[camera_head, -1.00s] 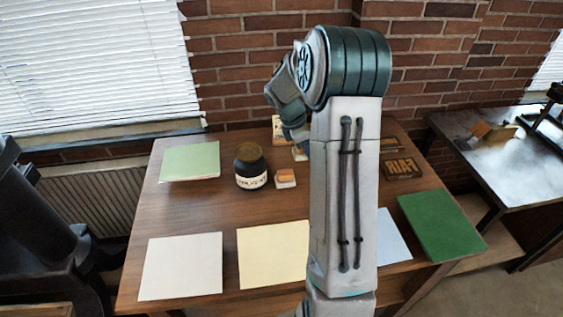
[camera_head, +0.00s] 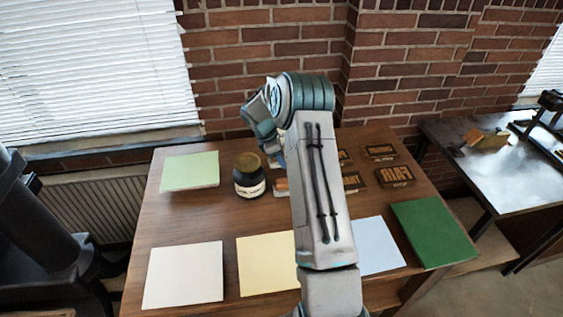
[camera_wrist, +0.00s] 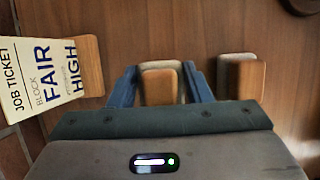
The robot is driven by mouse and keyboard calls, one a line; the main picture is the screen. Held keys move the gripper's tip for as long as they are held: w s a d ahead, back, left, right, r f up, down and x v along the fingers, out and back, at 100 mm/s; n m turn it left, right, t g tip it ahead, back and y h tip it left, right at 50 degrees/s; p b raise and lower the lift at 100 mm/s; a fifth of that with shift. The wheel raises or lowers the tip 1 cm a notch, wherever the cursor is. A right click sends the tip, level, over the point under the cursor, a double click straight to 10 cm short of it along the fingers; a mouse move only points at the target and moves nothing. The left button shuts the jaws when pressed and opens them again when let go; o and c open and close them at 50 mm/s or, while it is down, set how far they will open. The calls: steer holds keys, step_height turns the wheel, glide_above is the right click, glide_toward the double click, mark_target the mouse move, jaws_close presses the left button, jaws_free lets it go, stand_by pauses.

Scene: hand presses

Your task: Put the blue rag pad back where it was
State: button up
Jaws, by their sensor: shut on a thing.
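In the wrist view my gripper (camera_wrist: 160,88) has its two blue fingers on either side of a pad with a wooden handle block (camera_wrist: 161,88) and a pale greyish base. It is shut on this pad; no blue shows on the pad's visible part. A second pad (camera_wrist: 247,80) with a wooden block and pale base is just right of the right finger. In the head view my arm hides the gripper and held pad. A small pad (camera_head: 281,187) shows there beside the dark jar, partly covered by my arm.
A job ticket (camera_wrist: 45,75) on a wooden stand is left of the gripper. The wooden table (camera_head: 205,222) also bears a dark jar (camera_head: 249,175), a pale green sheet (camera_head: 190,171), white (camera_head: 184,275), yellow (camera_head: 266,264) and light blue (camera_head: 378,246) sheets, a green mat (camera_head: 434,232) and lettered blocks (camera_head: 394,176).

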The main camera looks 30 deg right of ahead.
steer(key=shift+f+p, duration=0.4)
steer(key=shift+f, duration=1.15)
steer(key=shift+f, duration=0.1)
steer(key=shift+f, duration=0.15)
steer(key=o, duration=1)
steer(key=shift+c, duration=0.2)
steer(key=shift+r, duration=0.2)
